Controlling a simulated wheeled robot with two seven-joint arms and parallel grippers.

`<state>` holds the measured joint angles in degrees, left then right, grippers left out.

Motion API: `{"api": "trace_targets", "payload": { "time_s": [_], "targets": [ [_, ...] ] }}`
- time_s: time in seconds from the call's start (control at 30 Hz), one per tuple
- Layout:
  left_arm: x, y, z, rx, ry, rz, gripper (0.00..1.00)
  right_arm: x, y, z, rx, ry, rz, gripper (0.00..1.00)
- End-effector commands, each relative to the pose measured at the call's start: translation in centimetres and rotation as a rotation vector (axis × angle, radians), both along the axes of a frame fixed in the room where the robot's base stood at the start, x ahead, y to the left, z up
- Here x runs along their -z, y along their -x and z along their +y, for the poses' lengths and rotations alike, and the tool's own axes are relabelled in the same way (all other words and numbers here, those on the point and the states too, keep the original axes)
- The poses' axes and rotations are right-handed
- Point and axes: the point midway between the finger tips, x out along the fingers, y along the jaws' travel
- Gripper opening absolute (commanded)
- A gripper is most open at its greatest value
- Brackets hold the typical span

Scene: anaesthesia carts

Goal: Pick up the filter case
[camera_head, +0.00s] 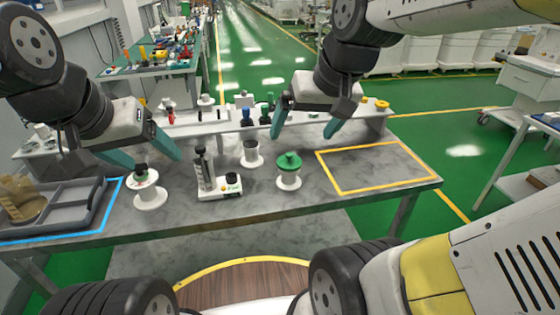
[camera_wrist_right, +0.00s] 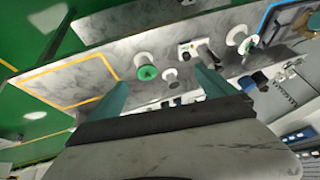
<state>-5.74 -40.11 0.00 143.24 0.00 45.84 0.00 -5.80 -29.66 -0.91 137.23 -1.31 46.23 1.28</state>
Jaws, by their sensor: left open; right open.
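I cannot tell for sure which object is the filter case. The likeliest is the green-capped piece (camera_head: 289,162) on a white round stand on the grey table; it also shows in the right wrist view (camera_wrist_right: 147,73). My right gripper (camera_head: 302,136) is open and empty, above and behind this piece. In the right wrist view the piece shows between the two teal fingers, apart from them. My left gripper (camera_head: 155,160) is open and empty, beside a white spool-like stand (camera_head: 150,195) with a dark-topped piece. No finger visibly holds anything.
A white device with a grey column (camera_head: 205,180) and a black-topped stand (camera_head: 251,155) stand mid-table. A grey tray (camera_head: 75,205) with a brown object lies inside blue tape at left. The yellow-taped area (camera_head: 375,167) at right is empty. A white shelf (camera_head: 375,118) runs behind.

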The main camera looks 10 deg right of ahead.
Motion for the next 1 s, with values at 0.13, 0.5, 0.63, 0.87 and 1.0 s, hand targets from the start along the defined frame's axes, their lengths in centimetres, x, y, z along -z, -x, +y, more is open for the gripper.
{"api": "trace_targets", "payload": {
  "time_s": [0.13,0.5,0.63,0.87,1.0],
  "targets": [
    [0.0,0.0,0.0,0.000,0.000,0.000,0.71,1.8,-5.2,-0.3,0.014,0.021,0.109,0.95],
    [0.0,0.0,0.0,0.000,0.000,0.000,0.71,11.4,-16.6,-1.1,0.052,0.104,0.350,0.95],
    [0.0,0.0,0.0,0.000,0.000,0.000,0.71,15.5,-19.2,-1.3,0.061,0.135,0.415,0.95],
    [0.0,0.0,0.0,0.000,0.000,0.000,0.71,19.0,-20.9,-1.4,0.066,0.162,0.463,0.95],
    [0.0,0.0,0.0,0.000,0.000,0.000,0.71,20.3,-21.0,-1.5,0.067,0.165,0.468,0.95]
  ]
}}
